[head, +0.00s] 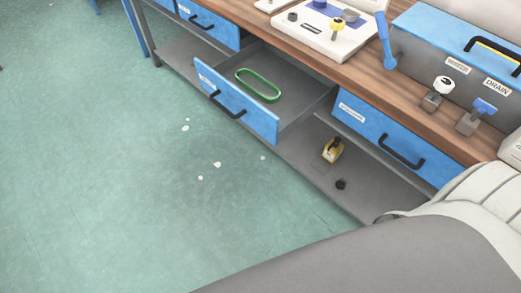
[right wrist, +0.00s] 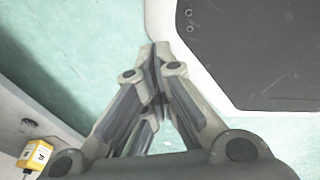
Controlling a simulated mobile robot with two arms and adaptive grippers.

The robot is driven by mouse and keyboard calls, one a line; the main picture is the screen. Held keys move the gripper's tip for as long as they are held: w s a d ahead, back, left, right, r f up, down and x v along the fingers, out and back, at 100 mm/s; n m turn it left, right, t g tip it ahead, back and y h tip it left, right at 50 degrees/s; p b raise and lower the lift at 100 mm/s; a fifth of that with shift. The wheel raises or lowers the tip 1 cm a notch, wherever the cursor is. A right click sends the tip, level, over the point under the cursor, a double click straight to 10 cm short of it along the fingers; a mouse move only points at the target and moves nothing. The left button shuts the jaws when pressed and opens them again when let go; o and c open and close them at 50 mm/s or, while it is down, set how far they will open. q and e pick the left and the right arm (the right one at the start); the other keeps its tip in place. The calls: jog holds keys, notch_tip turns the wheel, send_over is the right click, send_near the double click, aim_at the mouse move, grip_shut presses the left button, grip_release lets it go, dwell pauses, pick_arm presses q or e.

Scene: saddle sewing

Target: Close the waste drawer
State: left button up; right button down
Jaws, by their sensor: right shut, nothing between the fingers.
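One drawer under the workbench is pulled out, its blue front (head: 235,102) standing over the floor with a black handle (head: 228,106). The label on it is too small to read. A green oval ring (head: 258,85) lies inside on the grey drawer floor. My right gripper (right wrist: 154,52) is shut and empty in the right wrist view, with the green floor behind its fingertips. It does not show in the head view, so its distance from the drawer cannot be told. My left gripper is in neither view.
Two other blue drawers, left (head: 210,22) and right (head: 385,143), look shut. A yellow object (head: 332,150) and a small black one (head: 340,184) sit on the lower shelf (head: 300,155). White specks dot the floor. A blue toolbox (head: 450,40) stands on the wooden benchtop.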

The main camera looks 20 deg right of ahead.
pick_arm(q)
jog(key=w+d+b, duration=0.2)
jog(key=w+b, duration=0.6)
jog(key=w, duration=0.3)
pick_arm(e)
jog(key=w+a+r+n+t+y, duration=0.1)
jog(key=w+a+r+n+t, duration=0.25)
jog(key=w+r, duration=0.65)
jog(key=w+a+r+n+t+y, duration=0.1)
jog(key=w+a+r+n+t, duration=0.35)
jog(key=w, duration=0.95)
jog(key=w+d+r+n+t+b, duration=0.1)
jog(key=w+r+n+t+b, duration=0.2)
jog(key=r, duration=1.2)
jog(key=w+d+r+n+t+b, duration=0.1)
jog(key=r+n+t+b, duration=0.3)
jog(key=r, duration=1.2)
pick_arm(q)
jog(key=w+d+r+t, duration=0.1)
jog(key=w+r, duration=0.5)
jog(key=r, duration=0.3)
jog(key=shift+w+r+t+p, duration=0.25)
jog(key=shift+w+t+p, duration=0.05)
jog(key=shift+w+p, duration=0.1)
pick_arm(e)
jog(key=w+d+n+t, duration=0.1)
jog(key=w+d, duration=0.2)
jog(key=w, duration=0.8)
jog(key=shift+w, duration=0.2)
jog(key=shift+d, duration=0.1)
